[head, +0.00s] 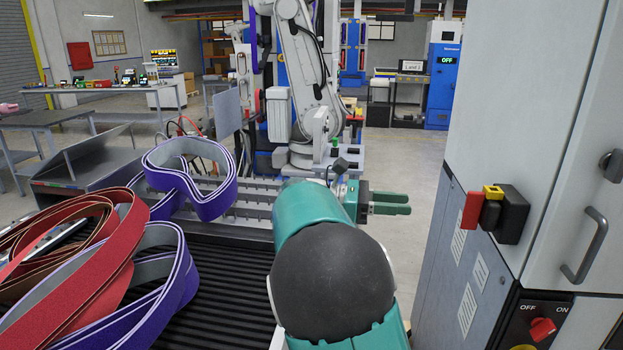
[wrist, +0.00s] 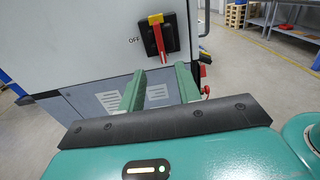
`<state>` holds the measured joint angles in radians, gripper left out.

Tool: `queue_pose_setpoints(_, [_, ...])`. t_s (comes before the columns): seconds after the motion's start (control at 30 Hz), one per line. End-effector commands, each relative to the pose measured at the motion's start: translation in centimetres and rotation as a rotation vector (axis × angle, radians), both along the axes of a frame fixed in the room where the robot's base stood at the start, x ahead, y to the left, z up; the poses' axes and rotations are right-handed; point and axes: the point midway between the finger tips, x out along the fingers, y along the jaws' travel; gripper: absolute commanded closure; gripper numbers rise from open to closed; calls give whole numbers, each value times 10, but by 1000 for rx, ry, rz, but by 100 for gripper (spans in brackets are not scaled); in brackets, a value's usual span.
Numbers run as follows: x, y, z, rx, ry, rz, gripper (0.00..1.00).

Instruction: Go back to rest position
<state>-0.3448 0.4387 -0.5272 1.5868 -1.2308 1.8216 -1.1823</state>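My gripper (head: 391,203) reaches out past the front of my green arm in the head view, with its two green fingers pointing right. In the wrist view my gripper (wrist: 160,76) has its fingers apart with nothing between them, so it is open and empty. The fingers point toward a grey cabinet (head: 525,110), which also shows in the wrist view (wrist: 90,45). A gap of floor shows between gripper and cabinet in the head view. No object of the task is named.
The cabinet carries a black switch with a red and yellow handle (head: 490,207), seen also in the wrist view (wrist: 157,35). Purple belts (head: 190,178) and red belts (head: 85,265) lie at left on a black ribbed surface (head: 225,300). A grey robot arm (head: 305,70) stands behind.

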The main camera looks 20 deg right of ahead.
Motion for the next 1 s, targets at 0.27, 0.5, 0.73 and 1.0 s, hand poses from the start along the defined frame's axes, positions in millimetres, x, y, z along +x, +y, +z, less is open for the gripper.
queue_pose_setpoints(0.27, [-22, -8, -14, 113, -121, 15, 66])
queue_pose_setpoints(0.5, [-73, 5, -59, 410, -511, 12, 66])
queue_pose_setpoints(0.73, [-115, 55, -90, 662, -919, -78, 66])
queue_pose_setpoints(1.0, [-158, 133, -109, 898, -1381, -293, 66])
